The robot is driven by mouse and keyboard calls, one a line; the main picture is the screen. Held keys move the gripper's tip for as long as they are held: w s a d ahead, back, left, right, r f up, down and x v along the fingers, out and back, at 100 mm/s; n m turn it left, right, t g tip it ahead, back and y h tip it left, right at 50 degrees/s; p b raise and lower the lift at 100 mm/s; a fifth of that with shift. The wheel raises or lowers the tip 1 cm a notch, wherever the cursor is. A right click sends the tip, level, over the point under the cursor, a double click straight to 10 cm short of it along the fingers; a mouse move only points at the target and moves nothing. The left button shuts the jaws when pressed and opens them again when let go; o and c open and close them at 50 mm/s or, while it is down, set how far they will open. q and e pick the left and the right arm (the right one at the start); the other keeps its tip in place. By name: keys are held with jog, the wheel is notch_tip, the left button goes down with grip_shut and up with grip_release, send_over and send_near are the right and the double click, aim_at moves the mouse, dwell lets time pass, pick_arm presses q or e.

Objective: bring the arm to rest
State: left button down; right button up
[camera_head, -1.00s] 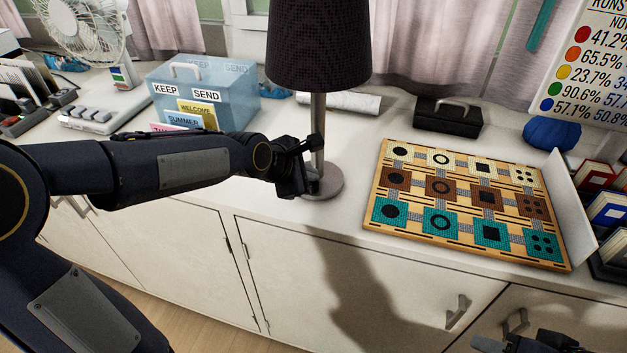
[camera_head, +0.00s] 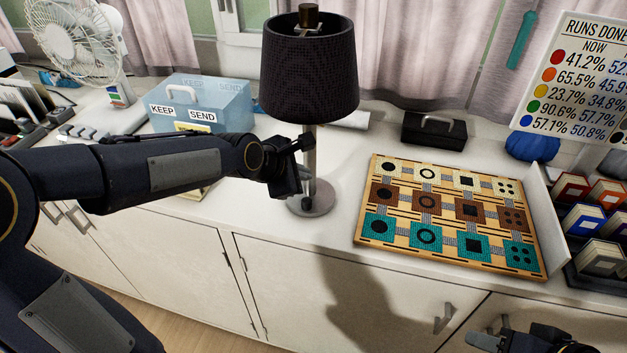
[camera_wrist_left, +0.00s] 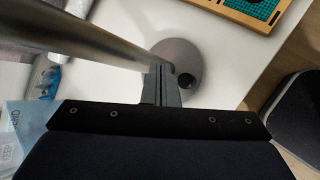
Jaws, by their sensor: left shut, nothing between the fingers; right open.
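My left gripper (camera_head: 306,172) is at the end of the arm that reaches in from the left. It is shut and empty, close in front of the pole of the desk lamp (camera_head: 309,70). In the left wrist view its closed fingers (camera_wrist_left: 166,84) show over the round lamp base (camera_wrist_left: 190,58); I cannot tell whether they touch the lamp. My right gripper (camera_head: 508,342) shows only in part at the bottom right edge of the head view. It is open, low in front of the cabinet.
A patterned board (camera_head: 447,215) lies on the counter (camera_head: 350,180) right of the lamp. A blue KEEP/SEND box (camera_head: 225,97), a fan (camera_head: 65,40), a black case (camera_head: 434,130) and small boxes (camera_head: 583,217) stand around. The counter between lamp and board is clear.

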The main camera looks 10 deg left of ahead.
pick_arm(q)
jog(key=s+a+f+m+g, duration=0.1)
jog(key=s+a+m, duration=0.1)
jog(key=s+m, duration=0.8)
jog(key=s+a+f+m+g, duration=0.1)
jog(key=s+a+m, duration=0.2)
jog(key=s+m, duration=0.7)
jog(key=s, duration=0.7)
jog(key=shift+g, duration=0.3)
jog(key=shift+a+r, duration=0.1)
